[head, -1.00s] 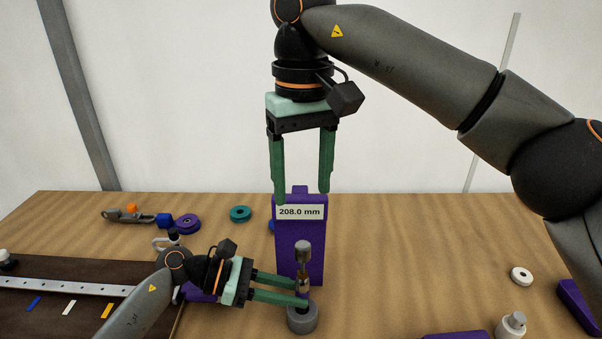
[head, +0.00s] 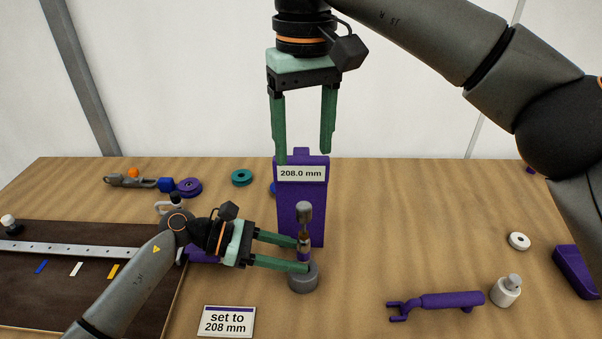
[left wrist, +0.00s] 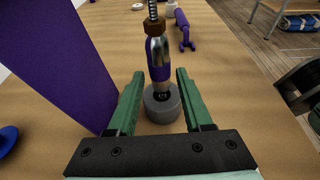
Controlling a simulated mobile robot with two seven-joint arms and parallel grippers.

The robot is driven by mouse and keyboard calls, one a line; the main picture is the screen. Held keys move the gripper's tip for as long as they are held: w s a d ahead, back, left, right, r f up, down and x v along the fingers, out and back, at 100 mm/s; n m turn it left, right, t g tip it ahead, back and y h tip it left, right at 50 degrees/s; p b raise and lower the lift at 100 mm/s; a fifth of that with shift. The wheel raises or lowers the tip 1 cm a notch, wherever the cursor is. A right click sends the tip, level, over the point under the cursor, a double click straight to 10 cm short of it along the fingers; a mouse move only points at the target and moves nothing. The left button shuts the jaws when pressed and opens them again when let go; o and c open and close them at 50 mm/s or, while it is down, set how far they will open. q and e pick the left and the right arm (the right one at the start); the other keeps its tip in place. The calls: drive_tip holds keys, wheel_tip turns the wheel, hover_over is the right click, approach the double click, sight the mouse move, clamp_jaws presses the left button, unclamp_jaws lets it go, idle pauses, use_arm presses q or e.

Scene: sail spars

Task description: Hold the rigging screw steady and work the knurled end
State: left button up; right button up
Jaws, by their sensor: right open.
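The rigging screw (head: 303,242) stands upright in a grey round base (head: 303,280), with its grey knurled end (head: 304,212) at the top. My right gripper (head: 303,158) points down, open and empty, above the knurled end in the picture.
A purple stand (head: 300,205) reading 208.0 mm is behind the screw. A card (head: 227,321) says "set to 208 mm". A dark board (head: 90,285) is left. Table between card and tool is clear.

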use_arm(q)
drive_tip(key=shift+o, duration=0.7)
drive_tip(key=shift+r, duration=0.2)
drive_tip(key=v, duration=1.2)
drive_tip(key=shift+s+f, duration=0.1)
drive_tip(key=shift+f, duration=0.05)
